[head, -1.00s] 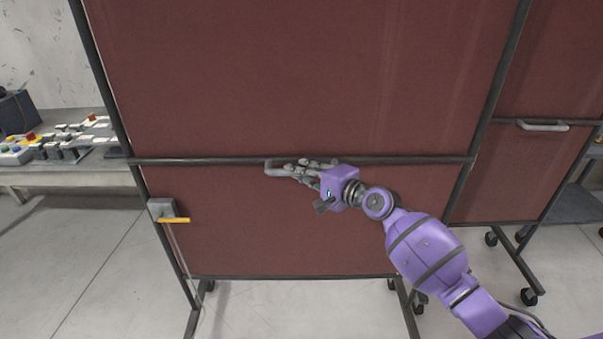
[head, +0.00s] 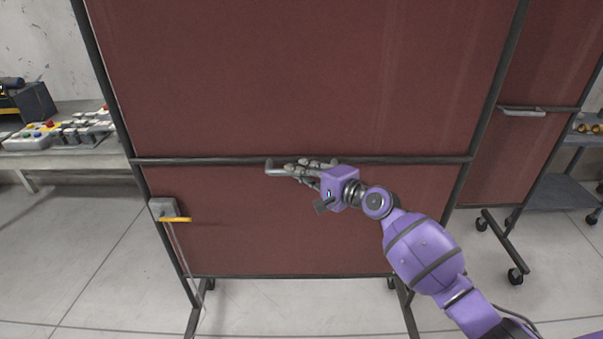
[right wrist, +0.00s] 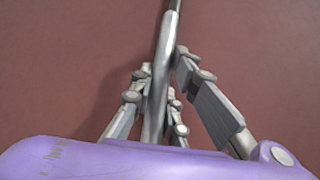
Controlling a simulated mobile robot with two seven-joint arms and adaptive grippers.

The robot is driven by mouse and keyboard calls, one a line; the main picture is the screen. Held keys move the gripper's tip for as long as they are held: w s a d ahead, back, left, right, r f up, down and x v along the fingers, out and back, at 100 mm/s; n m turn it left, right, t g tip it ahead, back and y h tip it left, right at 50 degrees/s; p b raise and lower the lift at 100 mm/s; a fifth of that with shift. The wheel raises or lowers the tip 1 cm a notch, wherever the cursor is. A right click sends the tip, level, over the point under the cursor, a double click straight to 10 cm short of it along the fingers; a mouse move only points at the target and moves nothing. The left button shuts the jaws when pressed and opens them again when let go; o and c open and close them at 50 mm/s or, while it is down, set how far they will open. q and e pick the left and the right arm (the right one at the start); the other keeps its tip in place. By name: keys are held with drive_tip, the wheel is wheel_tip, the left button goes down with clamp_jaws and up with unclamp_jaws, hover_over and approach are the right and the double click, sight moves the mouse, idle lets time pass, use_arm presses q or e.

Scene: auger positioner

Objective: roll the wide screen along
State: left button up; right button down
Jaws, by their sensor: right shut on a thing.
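The wide screen (head: 290,85) has dark red panels in a dark metal frame and fills the middle of the head view, upright on legs. A grey bar handle (head: 278,170) sits on its middle rail. My right gripper (head: 305,168) is shut on this handle. In the right wrist view the handle (right wrist: 158,85) runs between the fingers of my right gripper (right wrist: 165,100), with the red panel behind. The screen's feet are partly cut off at the lower edge. My left gripper is not in view.
A second red screen (head: 520,150) with its own handle (head: 522,111) and castors stands behind at the right. A workbench (head: 65,160) with button boxes is at the left. A shelf cart (head: 565,192) stands far right. Open floor (head: 80,250) lies at the left.

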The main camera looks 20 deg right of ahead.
drive_tip(key=shift+s+a+f, duration=0.15)
drive_tip(key=shift+s+f, duration=0.05)
drive_tip(key=shift+f, duration=0.15)
drive_tip(key=c, duration=1.8)
unclamp_jaws()
drive_tip(key=shift+c, duration=0.2)
drive_tip(key=shift+o, duration=0.8)
drive_tip(key=shift+s+r, duration=0.15)
drive_tip(key=shift+r, duration=0.1)
drive_tip(key=v, duration=1.2)
drive_tip(key=shift+r, duration=0.1)
